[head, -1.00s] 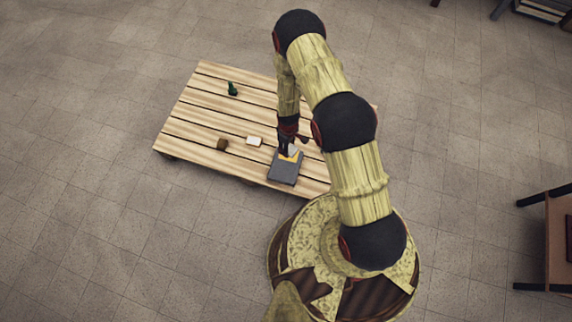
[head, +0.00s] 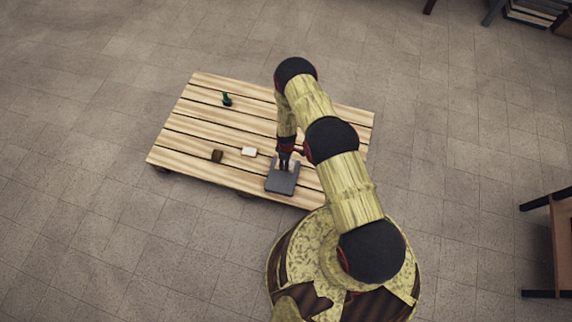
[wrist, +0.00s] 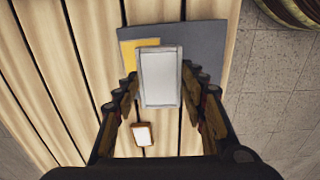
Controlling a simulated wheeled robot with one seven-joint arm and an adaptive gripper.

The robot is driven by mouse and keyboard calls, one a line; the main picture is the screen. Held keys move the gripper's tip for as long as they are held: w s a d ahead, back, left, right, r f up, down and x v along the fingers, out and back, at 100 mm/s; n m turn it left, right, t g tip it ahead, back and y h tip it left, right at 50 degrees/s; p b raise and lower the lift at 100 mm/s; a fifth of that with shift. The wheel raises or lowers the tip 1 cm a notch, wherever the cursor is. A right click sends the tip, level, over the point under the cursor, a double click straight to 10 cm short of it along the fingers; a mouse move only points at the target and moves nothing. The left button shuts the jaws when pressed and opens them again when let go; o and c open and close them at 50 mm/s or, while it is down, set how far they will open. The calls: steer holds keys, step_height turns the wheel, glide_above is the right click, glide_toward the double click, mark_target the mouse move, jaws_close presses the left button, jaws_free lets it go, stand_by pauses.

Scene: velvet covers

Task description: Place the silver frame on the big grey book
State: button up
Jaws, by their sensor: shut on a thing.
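The big grey book (head: 281,183) lies flat near the front right edge of the slatted table. In the wrist view the grey book (wrist: 208,45) shows a yellow patch on its cover. The silver frame (wrist: 161,75), a pale rectangle with a silver rim, is between the two fingers of my gripper (head: 284,166). My gripper is shut on it, pointing down over the book. In the wrist view the frame overlaps the book's near part and covers some of the yellow. I cannot tell whether it touches the book.
The wooden slatted table (head: 200,130) also holds a small white piece (head: 249,151), a small brown block (head: 217,156) and a green object (head: 227,99). A small brown-rimmed white piece (wrist: 145,134) lies near the gripper. The table's back right is largely clear.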

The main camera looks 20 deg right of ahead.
steer(key=w+f, duration=0.1)
steer(key=w+f+b, duration=0.1)
steer(key=f, duration=0.1)
steer(key=w+d+f, duration=0.1)
steer(key=shift+f+b, duration=0.2)
steer(key=shift+b, duration=0.2)
steer(key=shift+w+f+b, duration=0.15)
steer(key=shift+f+b, duration=0.25)
steer(key=shift+f, duration=0.5)
steer(key=shift+w+f+b, duration=0.15)
steer(key=shift+f+b, duration=0.2)
steer(key=shift+f, duration=0.5)
steer(key=shift+f, duration=0.15)
steer(key=o, duration=1.1)
steer(key=shift+o, duration=0.2)
